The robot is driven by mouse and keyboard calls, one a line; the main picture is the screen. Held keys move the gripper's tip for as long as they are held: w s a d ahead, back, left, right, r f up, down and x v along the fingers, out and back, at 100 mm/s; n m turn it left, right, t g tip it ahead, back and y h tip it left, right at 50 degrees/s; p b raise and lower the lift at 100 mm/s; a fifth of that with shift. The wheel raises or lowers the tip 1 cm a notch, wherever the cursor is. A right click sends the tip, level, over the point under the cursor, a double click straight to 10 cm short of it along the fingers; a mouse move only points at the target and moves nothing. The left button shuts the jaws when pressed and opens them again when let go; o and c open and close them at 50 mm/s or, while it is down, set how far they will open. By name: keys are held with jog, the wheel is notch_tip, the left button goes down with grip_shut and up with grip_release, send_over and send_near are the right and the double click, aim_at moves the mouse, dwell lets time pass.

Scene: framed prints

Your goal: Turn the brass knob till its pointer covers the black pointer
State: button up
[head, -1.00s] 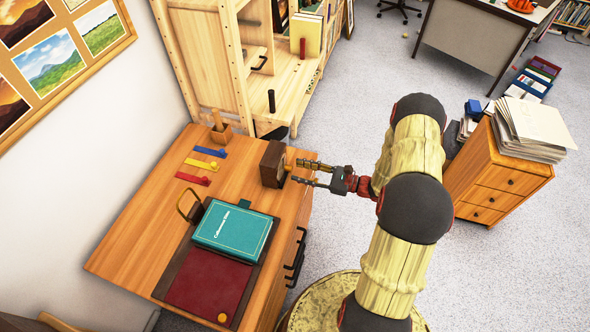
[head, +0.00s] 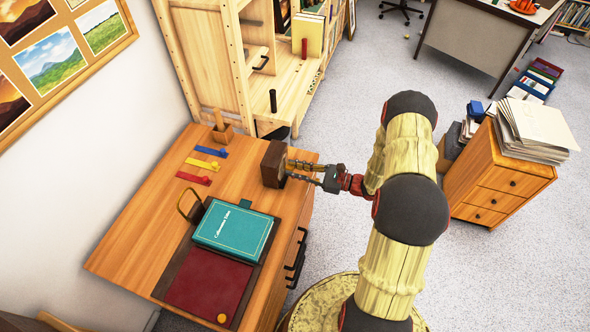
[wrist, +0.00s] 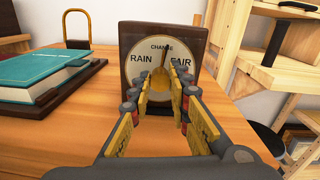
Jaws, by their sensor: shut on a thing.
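The weather dial is a pale round face (wrist: 140,72) in a dark brown wooden case (wrist: 126,34), marked RAIN, CHANGE and FAIR. The case (head: 272,160) stands on the desk in the head view, its face turned towards my arm. My gripper (wrist: 163,84) is closed around the brass knob at the dial's centre. In the head view my gripper (head: 289,170) reaches the case's right side.
A teal book (head: 234,228) lies on a dark red desk pad (head: 205,285), left of the dial in the wrist view. Blue, yellow and red strips (head: 193,179) lie behind. A wooden shelf unit (head: 210,60) stands beyond the desk.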

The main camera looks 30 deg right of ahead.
grip_shut()
jog(key=shift+m+p, duration=0.55)
jog(key=shift+m, duration=0.05)
jog(key=o, duration=0.6)
grip_release()
jog(key=shift+o, duration=0.3)
jog(key=v, duration=1.2)
